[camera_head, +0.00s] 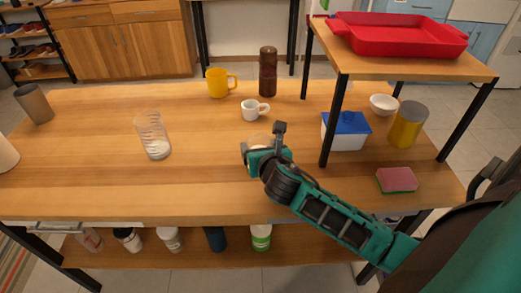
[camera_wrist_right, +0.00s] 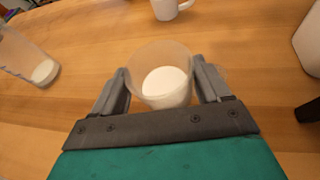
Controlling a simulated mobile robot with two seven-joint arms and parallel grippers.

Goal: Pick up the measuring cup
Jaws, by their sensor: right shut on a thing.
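The measuring cup (camera_wrist_right: 160,62) is a small translucent cup with white contents, seen from above in the right wrist view. In the head view only part of it (camera_head: 257,140) shows behind my right gripper. My right gripper (camera_head: 263,143) is shut on the cup, with one finger on each side of it; the fingers also show in the wrist view (camera_wrist_right: 160,80). The cup looks upright over the wooden table (camera_head: 90,190); I cannot tell whether it touches the tabletop. My left gripper is not in view.
A tall clear glass (camera_head: 152,130) with white contents stands to the left. A white mug (camera_head: 254,110), yellow mug (camera_head: 216,84) and brown grinder (camera_head: 268,70) stand behind. The table's front left is clear.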

